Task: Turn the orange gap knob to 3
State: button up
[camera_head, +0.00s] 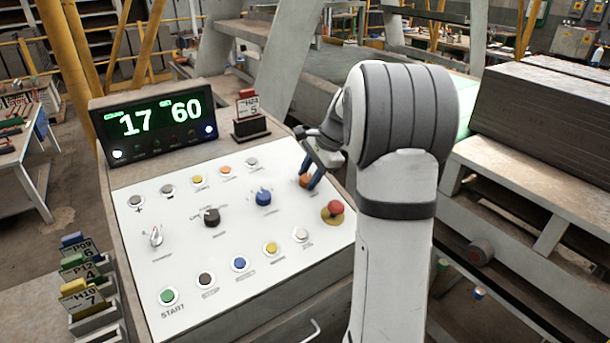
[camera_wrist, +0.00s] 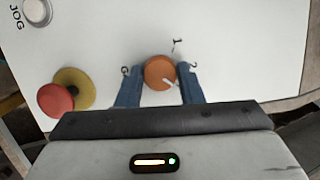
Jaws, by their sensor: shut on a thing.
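The orange gap knob (camera_wrist: 159,72) is in the middle of the wrist view, between my two blue fingers. Its white pointer mark points to the lower right in that view, towards the right finger. Small scale marks stand around it on the white panel, too small to read surely. My gripper (camera_wrist: 160,84) is shut on the knob, one finger at each side. In the head view the orange knob (camera_head: 305,180) shows partly behind my gripper (camera_head: 313,176), near the panel's right edge.
A red emergency button (camera_head: 335,208) on a yellow base sits close beside the knob. The white panel (camera_head: 190,255) also carries a blue knob (camera_head: 263,197), a black knob (camera_head: 211,217) and several push buttons. A display (camera_head: 160,122) reads 17 and 60. A card holder (camera_head: 249,128) stands behind.

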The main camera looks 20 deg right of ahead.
jog(key=shift+s+d+f+m, duration=0.1)
jog(key=shift+s+f+m, duration=0.1)
jog(key=shift+m, duration=0.4)
jog(key=o, duration=1)
jog(key=shift+r, duration=0.1)
jog(key=shift+c, duration=0.2)
jog(key=shift+w, duration=0.1)
jog(key=v, duration=0.7)
jog(key=shift+d+r+b, duration=0.15)
jog(key=shift+r+b, duration=0.2)
jog(key=shift+b, duration=0.1)
jog(key=shift+s, duration=0.2)
